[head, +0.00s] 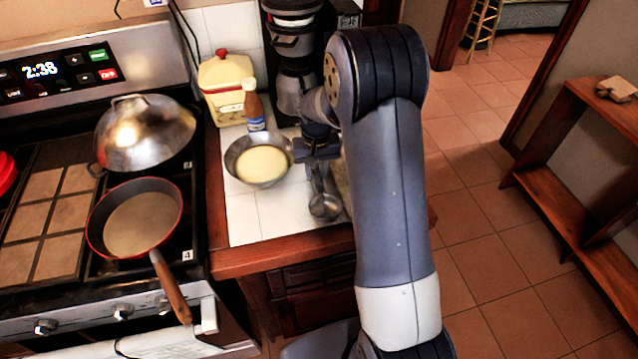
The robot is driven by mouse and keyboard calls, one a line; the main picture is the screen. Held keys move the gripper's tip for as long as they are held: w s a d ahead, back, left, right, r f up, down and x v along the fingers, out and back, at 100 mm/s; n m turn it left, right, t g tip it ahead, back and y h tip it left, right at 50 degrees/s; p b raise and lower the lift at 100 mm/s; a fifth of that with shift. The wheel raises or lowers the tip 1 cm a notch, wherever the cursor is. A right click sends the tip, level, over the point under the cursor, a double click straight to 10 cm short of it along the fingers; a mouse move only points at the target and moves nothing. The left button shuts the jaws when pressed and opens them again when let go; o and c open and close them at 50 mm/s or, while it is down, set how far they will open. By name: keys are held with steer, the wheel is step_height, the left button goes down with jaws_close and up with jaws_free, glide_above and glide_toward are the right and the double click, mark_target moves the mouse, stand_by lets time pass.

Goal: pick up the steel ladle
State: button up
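The steel ladle (325,206) is in the head view at the right part of the white tiled counter, near its front edge. Its round bowl is toward me, and its short visible handle runs back up to my gripper (318,158). My gripper is over the handle end, pointing down, just right of a metal bowl. The fingertips are small and partly hidden, so I cannot tell whether they are closed on the handle. I also cannot tell whether the ladle rests on the counter or is raised.
The metal bowl (262,163) with pale yellow contents is close left of my gripper. A brown bottle (253,108), a cream canister (225,88) and a coffee maker (292,45) stand behind. The stove holds a red-rimmed pan (140,222) and a domed lid (145,135). Bare tiles lie front left.

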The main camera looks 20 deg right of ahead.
mark_target(316, 172)
jaws_close()
step_height(316, 172, up, 10)
steer(key=b, duration=0.1)
stand_by(0.5)
